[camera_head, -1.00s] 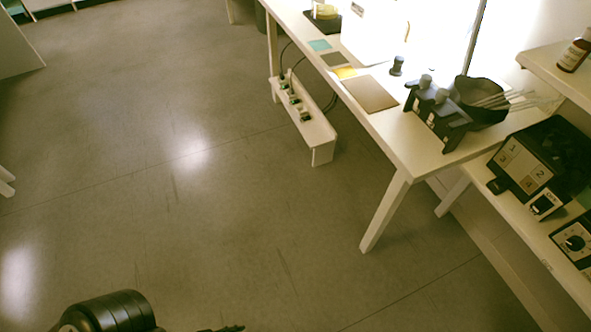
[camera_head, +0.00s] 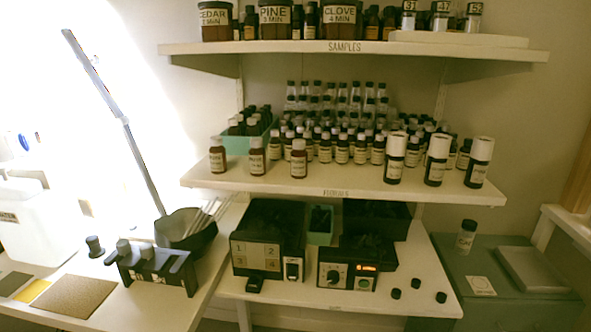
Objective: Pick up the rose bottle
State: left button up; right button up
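Neither of my grippers is in view.
An upper shelf (camera_head: 350,48) holds jars labelled Cedar, Pine and Clove. Below is a bench (camera_head: 420,275) with black devices, one with numbered squares (camera_head: 258,258), and loose black caps. A black bowl (camera_head: 186,232) and a rack (camera_head: 152,270) stand on the left table. A teal bin (camera_head: 240,143) sits among the bottles.

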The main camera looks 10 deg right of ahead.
aim_at(217, 156)
jog(key=k, duration=0.5)
jog(key=u, duration=1.9)
jog(key=i, duration=1.2)
jog(key=z, duration=2.4)
